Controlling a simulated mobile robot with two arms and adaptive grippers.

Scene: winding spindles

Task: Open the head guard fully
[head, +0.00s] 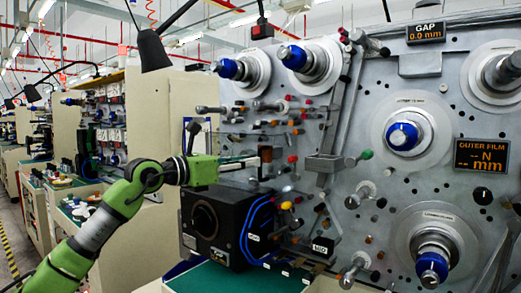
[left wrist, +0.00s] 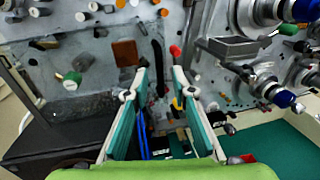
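My left gripper (head: 245,160) is in front of the machine's grey panel, just above the black box (head: 212,222). In the left wrist view its two teal fingers (left wrist: 160,80) are apart with nothing held between them. Behind the gap are a brown block (left wrist: 125,52), a dark curved bar and a red-tipped peg (left wrist: 175,50). A smoky, see-through pane (left wrist: 88,92) with a dark edge lies left of the fingers; it may be the head guard, but its outline and opening angle are unclear. I see no clear contact with it. My right gripper is not in view.
Blue-capped spindles (head: 403,135) and many small rollers and pegs stick out from the panel. A grey bracket with a green knob (head: 366,154) is right of the gripper. Blue cables (head: 255,225) loop at the black box. A green work surface (head: 235,280) lies below.

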